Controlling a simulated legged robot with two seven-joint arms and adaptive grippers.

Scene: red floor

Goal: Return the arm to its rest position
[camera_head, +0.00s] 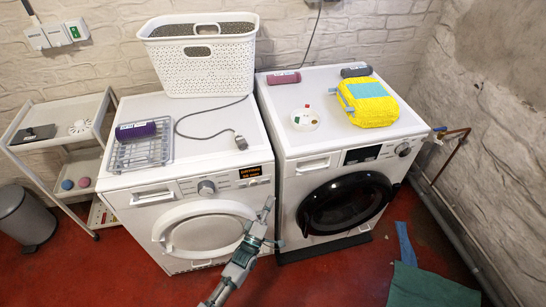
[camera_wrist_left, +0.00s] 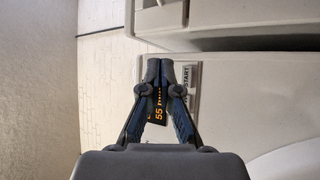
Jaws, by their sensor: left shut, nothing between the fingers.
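My left gripper (camera_head: 267,207) is in front of the left washing machine (camera_head: 245,159), near the right edge of its round door (camera_head: 195,228) and below its lit orange display. In the left wrist view the gripper's fingertips (camera_wrist_left: 160,65) meet, with nothing between them. Behind them the display (camera_wrist_left: 158,105) and a START label show on the machine's front. The left machine's door looks shut. My right gripper is in neither view.
The right machine (camera_head: 310,158) has a dark round door (camera_head: 346,203). A trolley (camera_head: 60,135) and bin (camera_head: 25,217) stand left.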

